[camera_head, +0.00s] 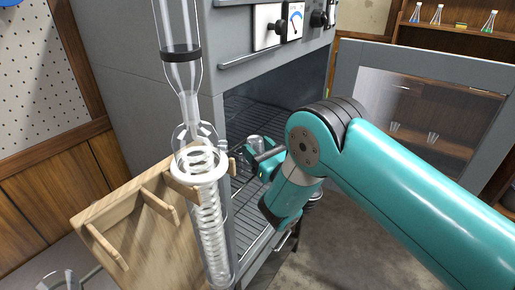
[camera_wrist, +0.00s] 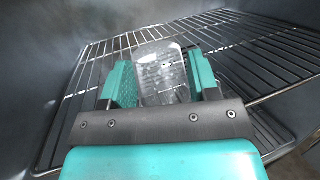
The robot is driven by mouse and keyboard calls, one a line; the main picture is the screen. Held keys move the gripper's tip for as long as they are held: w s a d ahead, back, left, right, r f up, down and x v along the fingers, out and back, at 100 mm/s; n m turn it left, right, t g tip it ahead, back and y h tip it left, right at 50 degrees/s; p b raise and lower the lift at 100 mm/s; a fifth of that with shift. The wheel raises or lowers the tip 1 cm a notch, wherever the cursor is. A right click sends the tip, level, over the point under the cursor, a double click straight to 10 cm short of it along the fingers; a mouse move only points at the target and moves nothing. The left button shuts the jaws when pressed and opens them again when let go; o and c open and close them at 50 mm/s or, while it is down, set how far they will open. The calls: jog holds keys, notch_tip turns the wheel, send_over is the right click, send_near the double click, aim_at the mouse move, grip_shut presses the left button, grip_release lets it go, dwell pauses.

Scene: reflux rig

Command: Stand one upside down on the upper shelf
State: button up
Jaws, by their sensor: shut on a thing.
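My gripper (camera_head: 262,160) is shut on a clear glass vessel (camera_head: 255,143), inside the open front of the grey oven (camera_head: 130,70). In the wrist view the glass (camera_wrist: 163,72) sits between the two teal fingers, one against each side. I cannot tell which way up it is. A wire shelf (camera_wrist: 238,36) spreads behind and beside the glass. I cannot tell whether the glass touches it. A second wire rack (camera_wrist: 268,142) shows below that shelf.
The oven door (camera_head: 432,70) stands open at the right. A glass condenser (camera_head: 208,215) rises in front of the oven's left side, next to a tilted wooden rack with pegs (camera_head: 150,245). Small flasks (camera_head: 438,14) stand on a wooden shelf at the back right.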

jog(key=shift+f, duration=0.1)
jog(key=shift+f+b, duration=0.4)
jog(key=shift+b, duration=0.15)
jog(key=o, duration=1)
jog(key=shift+c, duration=0.2)
jog(key=shift+s+f+b, duration=0.1)
jog(key=shift+b, duration=0.45)
